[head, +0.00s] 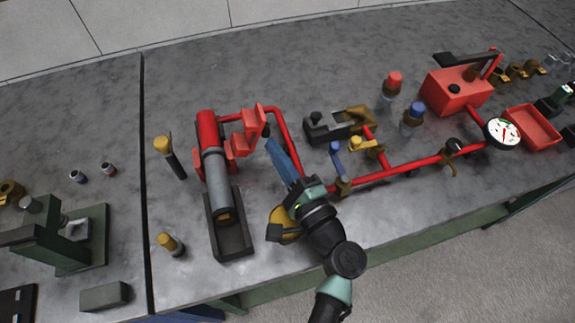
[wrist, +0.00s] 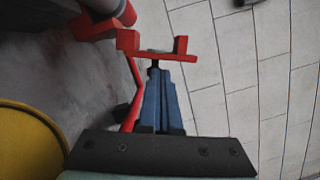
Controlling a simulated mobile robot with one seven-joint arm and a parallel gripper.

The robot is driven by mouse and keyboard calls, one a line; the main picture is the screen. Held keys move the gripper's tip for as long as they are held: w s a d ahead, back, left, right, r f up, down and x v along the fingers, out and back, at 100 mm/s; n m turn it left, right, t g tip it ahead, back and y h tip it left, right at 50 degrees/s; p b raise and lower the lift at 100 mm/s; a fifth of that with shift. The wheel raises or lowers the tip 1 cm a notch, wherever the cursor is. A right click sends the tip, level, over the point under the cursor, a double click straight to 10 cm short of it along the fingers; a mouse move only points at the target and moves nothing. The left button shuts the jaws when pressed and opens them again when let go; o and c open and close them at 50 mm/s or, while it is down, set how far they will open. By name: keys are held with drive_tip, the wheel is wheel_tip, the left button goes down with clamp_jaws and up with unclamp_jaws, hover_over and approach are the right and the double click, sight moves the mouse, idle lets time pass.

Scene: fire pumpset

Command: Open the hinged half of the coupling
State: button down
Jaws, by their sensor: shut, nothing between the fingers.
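The red coupling (head: 229,158) sits beside a red-topped grey cylinder (head: 212,165) left of centre in the head view. A red bracket-like piece (head: 254,122), which looks like its hinged half, stands out to the right of the cylinder. My gripper (head: 268,133) has blue fingers, shut and empty, with the tips close to this piece's right side. In the wrist view the shut fingertips (wrist: 154,66) are just below the red piece (wrist: 165,56), which has an upturned lug at its right end. I cannot tell whether they touch. The hinge is not clearly visible.
A red pipe (head: 288,140) runs close behind and right of my gripper. A dark cradle (head: 230,230) holds the cylinder's lower end. A yellow-handled tool (head: 168,152) lies to the left. A yellow round part (head: 284,222) is beside my wrist.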

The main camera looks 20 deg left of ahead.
drive_tip(key=shift+w+a, duration=0.5)
drive_tip(key=shift+a, duration=0.05)
drive_tip(key=n, duration=0.1)
drive_tip(key=r, duration=0.1)
drive_tip(key=n, duration=0.1)
drive_tip(key=shift+s+a+r+n+g, duration=0.25)
drive_tip(key=shift+a+n+g, duration=0.05)
drive_tip(key=shift+a, duration=0.05)
drive_tip(key=shift+s+d+f, duration=0.1)
